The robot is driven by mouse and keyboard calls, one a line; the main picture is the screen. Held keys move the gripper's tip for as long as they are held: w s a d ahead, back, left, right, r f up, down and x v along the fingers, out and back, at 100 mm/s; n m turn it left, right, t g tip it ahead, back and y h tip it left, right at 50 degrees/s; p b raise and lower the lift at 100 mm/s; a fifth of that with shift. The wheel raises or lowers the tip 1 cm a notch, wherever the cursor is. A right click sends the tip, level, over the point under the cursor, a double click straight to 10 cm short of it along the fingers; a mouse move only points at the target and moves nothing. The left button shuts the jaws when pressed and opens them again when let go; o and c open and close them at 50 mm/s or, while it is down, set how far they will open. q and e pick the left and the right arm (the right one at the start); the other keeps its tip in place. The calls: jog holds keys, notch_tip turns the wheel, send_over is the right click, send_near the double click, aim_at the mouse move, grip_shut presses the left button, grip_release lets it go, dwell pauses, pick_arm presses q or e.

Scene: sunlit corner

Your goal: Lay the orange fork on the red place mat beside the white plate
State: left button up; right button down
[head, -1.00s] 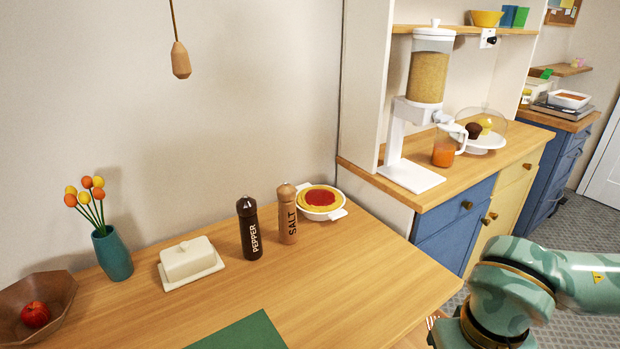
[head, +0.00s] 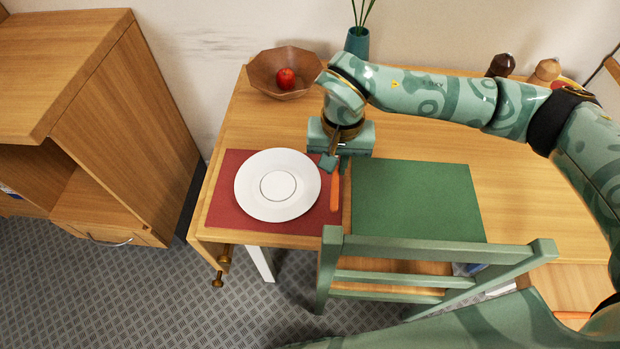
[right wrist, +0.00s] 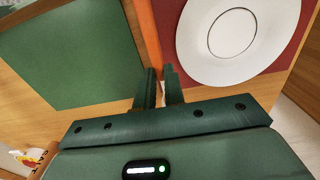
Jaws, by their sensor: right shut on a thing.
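The orange fork (head: 335,192) is in my right gripper (head: 338,165), whose fingers point down at the right edge of the red place mat (head: 228,217). The fork lies lengthwise just right of the white plate (head: 263,205), over the mat's right strip. I cannot tell whether it touches the mat. In the right wrist view, the fork (right wrist: 147,38) runs up from between the nearly closed fingers (right wrist: 160,88), alongside the plate (right wrist: 240,25). The fork's other end is hidden by the gripper. My left gripper is not in view.
A green mat (head: 418,200) lies right of the red one. A wooden bowl (head: 262,72) with a red apple (head: 286,77) stands behind the gripper. A green chair (head: 430,245) stands at the table's front. A wooden cabinet (head: 130,110) is at left.

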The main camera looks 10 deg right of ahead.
aim_at(337, 169)
notch_tip(337, 169, down, 4)
jog(key=shift+d+f+b, duration=0.15)
jog(key=shift+f+b, duration=0.1)
jog(key=shift+b, duration=0.3)
notch_tip(337, 169, down, 4)
jog(key=shift+r+b, duration=0.25)
jog(key=shift+b, duration=0.35)
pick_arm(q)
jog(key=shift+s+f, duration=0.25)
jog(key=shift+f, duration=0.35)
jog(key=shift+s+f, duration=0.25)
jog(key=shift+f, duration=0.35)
pick_arm(e)
jog(key=shift+r, duration=0.1)
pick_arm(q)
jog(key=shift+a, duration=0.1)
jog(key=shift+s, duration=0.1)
pick_arm(e)
jog(key=c, duration=1.5)
grip_release()
